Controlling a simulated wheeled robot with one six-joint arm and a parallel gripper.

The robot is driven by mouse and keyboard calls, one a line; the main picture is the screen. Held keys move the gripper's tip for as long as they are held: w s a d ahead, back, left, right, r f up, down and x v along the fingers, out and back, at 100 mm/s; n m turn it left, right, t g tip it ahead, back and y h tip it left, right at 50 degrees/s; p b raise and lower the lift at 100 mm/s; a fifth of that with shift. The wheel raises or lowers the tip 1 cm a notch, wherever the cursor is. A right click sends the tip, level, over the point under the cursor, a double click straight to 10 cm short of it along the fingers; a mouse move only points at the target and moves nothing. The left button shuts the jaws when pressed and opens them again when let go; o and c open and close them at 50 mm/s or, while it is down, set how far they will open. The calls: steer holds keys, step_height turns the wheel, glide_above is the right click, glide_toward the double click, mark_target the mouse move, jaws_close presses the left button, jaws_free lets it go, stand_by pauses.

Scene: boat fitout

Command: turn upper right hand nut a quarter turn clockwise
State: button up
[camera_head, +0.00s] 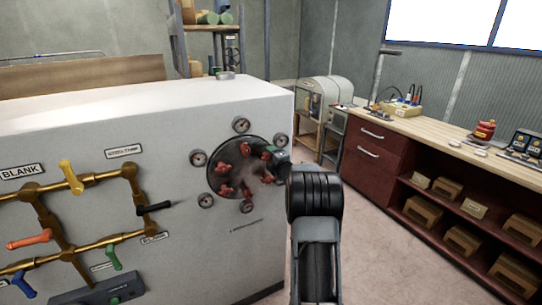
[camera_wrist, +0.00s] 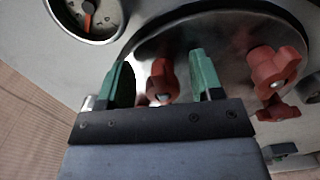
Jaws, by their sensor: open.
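A round dark metal plate (camera_head: 238,172) on the white cabinet's front carries several red hand nuts. The upper right hand nut (camera_head: 266,156) is partly hidden by my gripper (camera_head: 277,156), which is at the plate's right edge. In the wrist view, my gripper (camera_wrist: 161,72) has its two green fingers apart, with a red lobed hand nut (camera_wrist: 160,80) showing between them. There is a gap on both sides of that nut, and its lower part is hidden by the gripper body. Another red hand nut (camera_wrist: 275,68) is to the right.
Small round gauges surround the plate; one gauge (camera_wrist: 90,14) is close to the left finger. Brass pipes with coloured valve handles (camera_head: 75,178) are on the cabinet's left side. A workbench (camera_head: 430,125) stands at right, with open floor (camera_head: 365,240) before it.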

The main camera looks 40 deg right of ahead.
steer(key=shift+w, duration=0.3)
steer(key=c, duration=0.9)
steer(key=m, duration=0.2)
steer(key=m+b, duration=0.1)
steer(key=m, duration=0.1)
steer(key=shift+f+b, duration=0.3)
steer(key=shift+f, duration=0.05)
steer(key=m, duration=0.4)
steer(key=shift+a+f+m, duration=0.2)
steer(key=shift+m, duration=0.1)
steer(key=m, duration=0.5)
steer(key=shift+a+f+p, duration=0.15)
steer(key=shift+a+p, duration=0.1)
steer(key=shift+p, duration=0.1)
steer(key=shift+w+a+m+p, duration=0.15)
steer(key=shift+m+p, duration=0.15)
steer(key=shift+m, duration=0.9)
steer(key=shift+s+a+m+p, duration=0.15)
steer(key=shift+m+p, duration=0.1)
steer(key=shift+m, duration=0.95)
